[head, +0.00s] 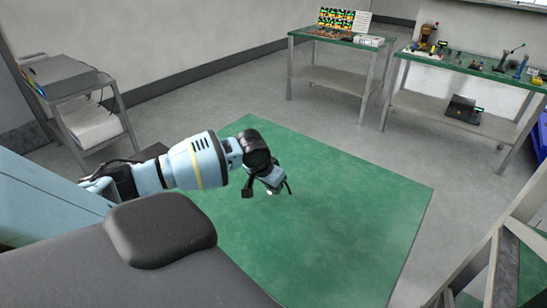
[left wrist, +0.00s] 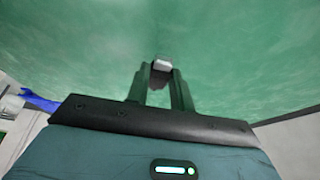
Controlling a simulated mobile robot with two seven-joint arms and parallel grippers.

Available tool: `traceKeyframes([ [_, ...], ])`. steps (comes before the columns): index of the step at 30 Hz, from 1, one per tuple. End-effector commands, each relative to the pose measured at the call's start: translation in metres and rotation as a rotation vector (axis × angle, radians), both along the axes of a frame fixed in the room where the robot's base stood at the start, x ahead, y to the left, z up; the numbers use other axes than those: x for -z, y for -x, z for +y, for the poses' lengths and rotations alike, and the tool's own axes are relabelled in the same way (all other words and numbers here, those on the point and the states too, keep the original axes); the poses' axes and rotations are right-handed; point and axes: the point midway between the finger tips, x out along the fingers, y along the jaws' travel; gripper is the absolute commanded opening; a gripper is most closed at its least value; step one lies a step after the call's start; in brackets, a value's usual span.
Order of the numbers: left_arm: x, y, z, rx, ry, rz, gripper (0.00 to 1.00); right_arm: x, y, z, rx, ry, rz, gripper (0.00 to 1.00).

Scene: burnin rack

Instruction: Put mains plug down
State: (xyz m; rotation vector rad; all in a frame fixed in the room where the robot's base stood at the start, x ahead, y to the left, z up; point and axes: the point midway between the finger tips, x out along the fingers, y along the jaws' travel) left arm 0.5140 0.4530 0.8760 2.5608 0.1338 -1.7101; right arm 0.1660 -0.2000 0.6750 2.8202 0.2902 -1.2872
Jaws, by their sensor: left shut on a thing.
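The mains plug (left wrist: 161,67) is a small block with a light grey face and darker sides in the left wrist view. It sits between the fingertips of my left gripper (left wrist: 160,80), which is shut on it. In the head view my left gripper (head: 268,188) hangs above the green floor mat, pointing down and to the right. The plug is too small to make out clearly there. My right gripper is not in view.
The green mat (head: 370,210) is bare around the gripper. A grey cart (head: 75,85) stands at the left. Two benches with green tops stand at the back, one with a colourful board (head: 337,19), the other with tools (head: 427,37). A metal frame (head: 490,250) rises at the lower right.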

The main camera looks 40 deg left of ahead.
Motion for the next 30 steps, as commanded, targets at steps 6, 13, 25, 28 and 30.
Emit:
traceKeyframes([
  [6,0.004,-0.02,0.019,-0.001,0.001,0.001,0.01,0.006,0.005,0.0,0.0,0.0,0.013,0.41],
  [13,0.003,-0.023,0.022,0.0,0.0,0.0,0.01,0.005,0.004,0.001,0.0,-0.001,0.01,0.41],
  [25,0.037,-0.028,0.027,0.0,0.001,0.001,0.01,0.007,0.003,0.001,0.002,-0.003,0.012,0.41],
  [28,0.039,-0.028,0.028,0.0,0.0,-0.001,0.01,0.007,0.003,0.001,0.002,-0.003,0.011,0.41],
  [30,0.039,-0.028,0.028,0.001,0.0,-0.001,0.01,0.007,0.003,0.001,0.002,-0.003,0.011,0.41],
])
